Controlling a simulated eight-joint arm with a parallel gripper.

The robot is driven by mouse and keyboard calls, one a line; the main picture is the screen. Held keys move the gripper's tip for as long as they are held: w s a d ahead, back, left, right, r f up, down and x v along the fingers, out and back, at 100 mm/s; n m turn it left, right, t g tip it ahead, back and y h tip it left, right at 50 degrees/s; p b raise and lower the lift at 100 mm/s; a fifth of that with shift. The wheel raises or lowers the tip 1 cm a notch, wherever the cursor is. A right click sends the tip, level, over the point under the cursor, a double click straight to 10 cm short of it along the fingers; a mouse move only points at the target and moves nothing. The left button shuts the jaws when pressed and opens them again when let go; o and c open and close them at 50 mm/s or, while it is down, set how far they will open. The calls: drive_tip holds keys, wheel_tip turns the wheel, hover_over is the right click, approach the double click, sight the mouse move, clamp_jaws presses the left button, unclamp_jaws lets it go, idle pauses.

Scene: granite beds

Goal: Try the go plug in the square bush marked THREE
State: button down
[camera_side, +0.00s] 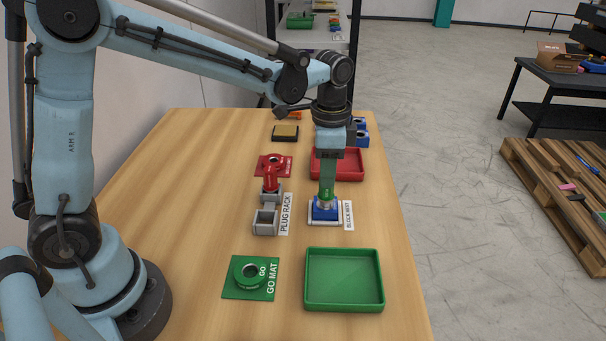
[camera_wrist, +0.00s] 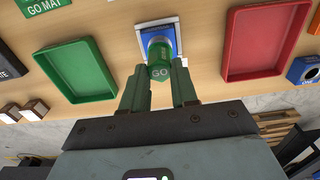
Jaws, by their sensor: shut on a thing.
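My gripper (camera_side: 327,193) is shut on the green go plug (camera_wrist: 160,60), whose GO label faces the wrist camera. It holds the plug upright, silver gauge end down, over a blue bush block (camera_side: 325,213). The blue block sits in the white block nest (camera_side: 345,224) and also shows in the wrist view (camera_wrist: 177,35). The plug's silver end is at the block's top; I cannot tell whether it has entered the bore. The plug hides the bore, and no THREE mark is readable.
The plug rack (camera_side: 266,222) stands left of the nest, with a red plug (camera_side: 271,180) at its far end. A green tray (camera_side: 344,307) and green GO mat (camera_side: 250,290) lie in front. A red tray (camera_side: 350,178) and more blue blocks (camera_side: 362,138) lie behind.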

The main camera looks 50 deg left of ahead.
drive_tip(key=shift+r, duration=1.9)
